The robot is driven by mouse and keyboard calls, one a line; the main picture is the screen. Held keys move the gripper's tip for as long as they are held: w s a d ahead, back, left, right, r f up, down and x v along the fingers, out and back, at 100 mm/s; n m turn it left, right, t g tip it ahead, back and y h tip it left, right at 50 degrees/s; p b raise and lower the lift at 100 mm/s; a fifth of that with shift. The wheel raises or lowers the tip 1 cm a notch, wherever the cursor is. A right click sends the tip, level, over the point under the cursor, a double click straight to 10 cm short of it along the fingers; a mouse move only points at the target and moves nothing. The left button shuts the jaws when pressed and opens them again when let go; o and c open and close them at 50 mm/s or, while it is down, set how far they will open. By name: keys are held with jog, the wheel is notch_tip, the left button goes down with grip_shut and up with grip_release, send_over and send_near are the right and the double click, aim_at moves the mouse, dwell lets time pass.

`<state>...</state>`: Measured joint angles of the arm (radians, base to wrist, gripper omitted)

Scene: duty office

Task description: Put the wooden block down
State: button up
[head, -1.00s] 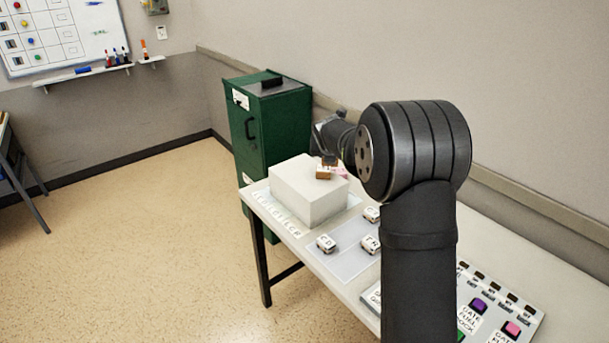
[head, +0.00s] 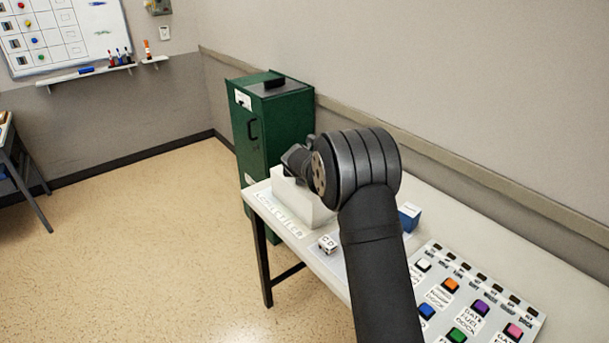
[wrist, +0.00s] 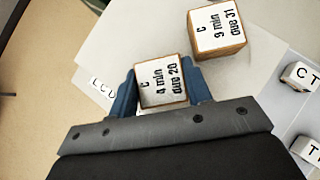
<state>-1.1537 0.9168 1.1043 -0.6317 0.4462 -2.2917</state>
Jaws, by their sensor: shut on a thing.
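My gripper (wrist: 162,88) shows in the wrist view with its blue fingers on both sides of a wooden block (wrist: 161,80), shut on it. The block has a white top face marked "C 4 min due 20". I cannot tell whether it touches the white surface beneath. A second wooden block (wrist: 217,30), marked "C 9 min due 31", stands apart from it, up and to the right. In the head view my gripper (head: 293,158) is over the white box (head: 300,202) on the table, and my arm hides the fingertips and both blocks.
Lettered white tiles (head: 327,244) lie in front of the box. A blue box (head: 409,217) stands right of my arm. A panel of coloured buttons (head: 480,307) lies nearer on the table. A green cabinet (head: 283,125) stands behind the table's far end.

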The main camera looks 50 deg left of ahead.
jog(key=shift+f, duration=0.15)
jog(key=o, duration=0.7)
jog(key=shift+r, duration=0.25)
jog(key=v, duration=1.2)
